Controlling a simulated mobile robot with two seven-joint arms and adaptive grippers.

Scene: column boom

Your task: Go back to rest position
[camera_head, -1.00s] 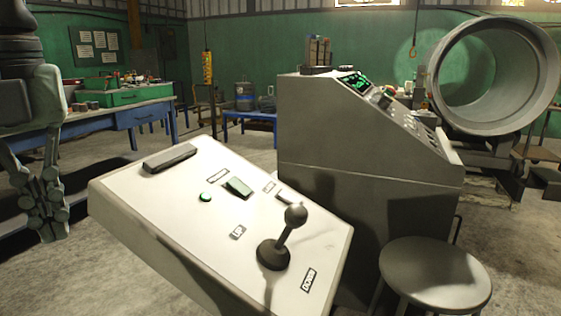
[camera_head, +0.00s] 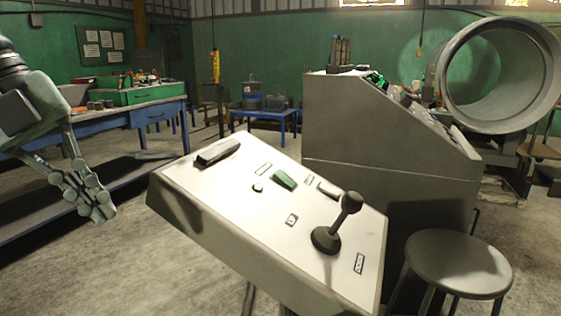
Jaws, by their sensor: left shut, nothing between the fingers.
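My left gripper (camera_head: 101,211) hangs at the left side of the picture, pointing down and to the right. It is shut and empty, in front of the blue workbench and left of the white control panel (camera_head: 270,245), apart from it. My right gripper is not in view.
A grey console (camera_head: 380,150) stands behind the panel. A round stool (camera_head: 458,262) is at the lower right. A large metal pipe (camera_head: 500,75) is at the back right. A blue workbench (camera_head: 158,112) stands at the left. Bare floor lies between bench and panel.

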